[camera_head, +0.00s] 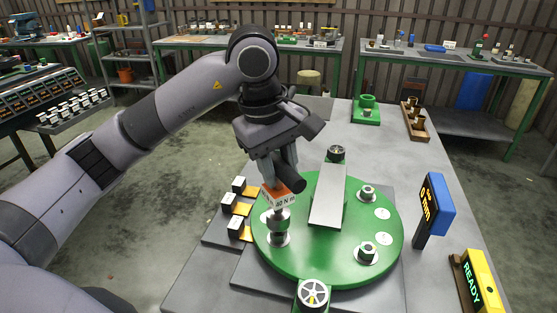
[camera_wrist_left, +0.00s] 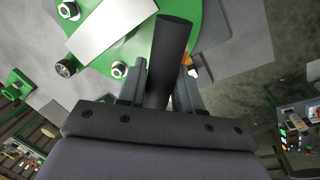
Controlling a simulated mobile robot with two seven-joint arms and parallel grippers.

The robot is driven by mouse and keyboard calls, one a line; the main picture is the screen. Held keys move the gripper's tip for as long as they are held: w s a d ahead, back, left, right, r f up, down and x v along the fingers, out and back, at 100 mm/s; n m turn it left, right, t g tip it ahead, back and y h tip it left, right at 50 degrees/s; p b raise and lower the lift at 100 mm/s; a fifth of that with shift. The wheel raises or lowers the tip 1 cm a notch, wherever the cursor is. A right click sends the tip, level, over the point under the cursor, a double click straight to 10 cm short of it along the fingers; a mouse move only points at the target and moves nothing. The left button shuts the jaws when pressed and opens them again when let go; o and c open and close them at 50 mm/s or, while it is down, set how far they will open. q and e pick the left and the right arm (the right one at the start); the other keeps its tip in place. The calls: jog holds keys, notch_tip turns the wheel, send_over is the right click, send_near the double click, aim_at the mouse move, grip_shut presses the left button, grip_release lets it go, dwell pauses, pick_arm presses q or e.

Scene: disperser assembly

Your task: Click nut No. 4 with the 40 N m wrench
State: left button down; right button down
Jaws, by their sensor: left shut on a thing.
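The 40 N m wrench (camera_head: 283,199) has a black handle, an orange band and a white label reading 40 N m. My left gripper (camera_head: 285,172) is shut on it, above the left side of the green disc (camera_head: 330,262). The wrench's grey lower end is over a nut position (camera_head: 278,239); whether it touches the nut is hidden. The left wrist view shows the black handle (camera_wrist_left: 170,50) between the fingers (camera_wrist_left: 160,85). Other nuts stand on the disc at the upper right (camera_head: 367,193) and lower right (camera_head: 367,252). No nut numbers are readable. My right gripper is not in view.
A grey plate (camera_head: 328,195) lies across the disc. Black blocks with orange pieces (camera_head: 237,207) stand left of it. A blue display (camera_head: 435,205) reads 0 mm, and a yellow box (camera_head: 476,283) reads READY. A handwheel (camera_head: 313,293) is at the front.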

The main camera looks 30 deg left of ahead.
pick_arm(q)
jog(key=shift+n, duration=0.5)
jog(key=n, duration=0.3)
jog(key=shift+f+y+b, duration=0.1)
jog(key=shift+y+b, duration=0.2)
jog(key=shift+b, duration=0.05)
jog(key=n+y, duration=0.1)
jog(key=n, duration=0.4)
jog(key=shift+w+f, duration=0.1)
jog(key=shift+f, duration=0.05)
jog(key=shift+n+p, duration=0.3)
jog(key=shift+n, duration=0.6)
jog(key=shift+f+n+y, duration=0.1)
jog(key=shift+n+y, duration=0.2)
jog(key=shift+n, duration=0.6)
jog(key=shift+f, duration=0.15)
